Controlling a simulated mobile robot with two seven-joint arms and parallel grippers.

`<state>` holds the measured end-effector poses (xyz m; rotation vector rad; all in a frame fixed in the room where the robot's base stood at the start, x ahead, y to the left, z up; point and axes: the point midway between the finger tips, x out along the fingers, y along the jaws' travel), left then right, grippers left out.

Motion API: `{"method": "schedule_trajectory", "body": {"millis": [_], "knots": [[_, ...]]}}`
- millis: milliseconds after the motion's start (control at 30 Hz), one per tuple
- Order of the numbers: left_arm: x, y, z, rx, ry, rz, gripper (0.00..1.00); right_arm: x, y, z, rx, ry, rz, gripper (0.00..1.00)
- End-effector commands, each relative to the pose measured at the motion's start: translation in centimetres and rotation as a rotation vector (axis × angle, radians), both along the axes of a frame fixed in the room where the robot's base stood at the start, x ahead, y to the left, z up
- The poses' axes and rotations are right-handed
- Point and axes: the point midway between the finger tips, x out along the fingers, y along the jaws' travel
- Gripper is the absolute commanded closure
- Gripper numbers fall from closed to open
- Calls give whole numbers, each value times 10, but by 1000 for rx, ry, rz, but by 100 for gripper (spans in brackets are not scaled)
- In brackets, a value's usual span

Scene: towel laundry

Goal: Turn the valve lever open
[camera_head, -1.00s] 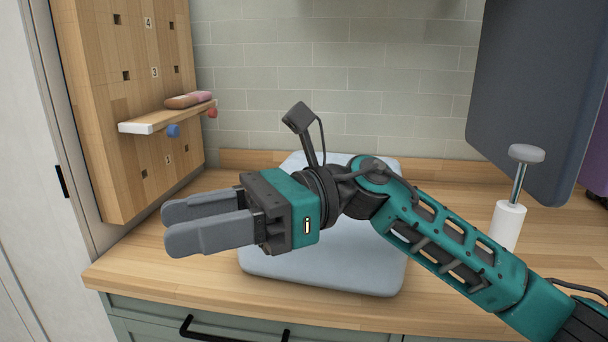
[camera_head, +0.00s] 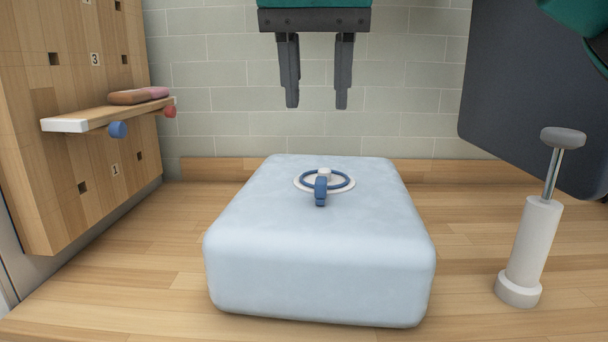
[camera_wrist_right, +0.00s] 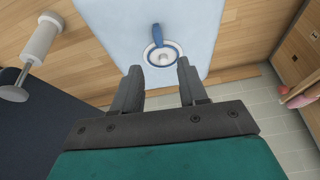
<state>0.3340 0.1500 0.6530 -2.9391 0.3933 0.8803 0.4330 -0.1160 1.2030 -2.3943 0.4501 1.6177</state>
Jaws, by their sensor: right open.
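The valve is a white round plate with a blue ring and a blue lever (camera_head: 321,191) on top of a pale blue block (camera_head: 320,270) on the wooden counter. In the head view the lever points toward the front. My right gripper (camera_head: 317,106) is open and empty, pointing down, above and behind the valve. In the right wrist view the lever (camera_wrist_right: 157,36) lies ahead of the two open fingers (camera_wrist_right: 160,88), apart from them. My left gripper is not in view.
A white hand pump (camera_head: 530,240) stands right of the block. A dark grey panel (camera_head: 535,90) is at the back right. A wooden pegboard (camera_head: 75,100) with a shelf (camera_head: 110,112) stands at the left. Bare counter (camera_head: 140,265) lies left of the block.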

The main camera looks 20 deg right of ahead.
Motion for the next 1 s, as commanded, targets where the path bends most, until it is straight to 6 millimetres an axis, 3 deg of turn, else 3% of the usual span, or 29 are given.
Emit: {"method": "schedule_trajectory", "body": {"millis": [167, 700, 1000], "knots": [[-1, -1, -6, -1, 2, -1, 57, 3, -6, -8, -17, -8, -6, 57], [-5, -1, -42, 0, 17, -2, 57, 38, -19, -101, -13, -8, -5, 57], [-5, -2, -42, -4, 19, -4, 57, 45, -21, -116, -11, -9, -4, 57]]}}
